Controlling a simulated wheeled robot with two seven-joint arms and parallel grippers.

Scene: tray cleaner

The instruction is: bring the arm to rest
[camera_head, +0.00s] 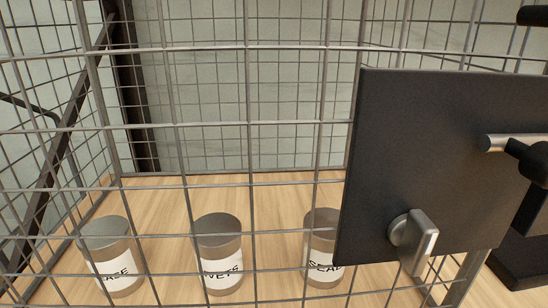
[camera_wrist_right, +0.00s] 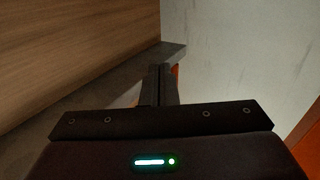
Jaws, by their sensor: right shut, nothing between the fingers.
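My right gripper (camera_wrist_right: 161,72) shows in the wrist view with its two dark fingers together and nothing between them. It is beside the end of a grey ledge (camera_wrist_right: 100,98) under a wood-grained panel (camera_wrist_right: 70,45), and I cannot tell whether it touches either. I cannot make out a gripper in the head view, and my left gripper is not seen.
A wire mesh cage (camera_head: 248,128) fills the head view. Three labelled cylindrical jars (camera_head: 219,250) stand in a row on a wooden surface (camera_head: 270,195) behind the mesh. A black panel (camera_head: 420,150) with a metal latch knob (camera_head: 412,240) covers the right side.

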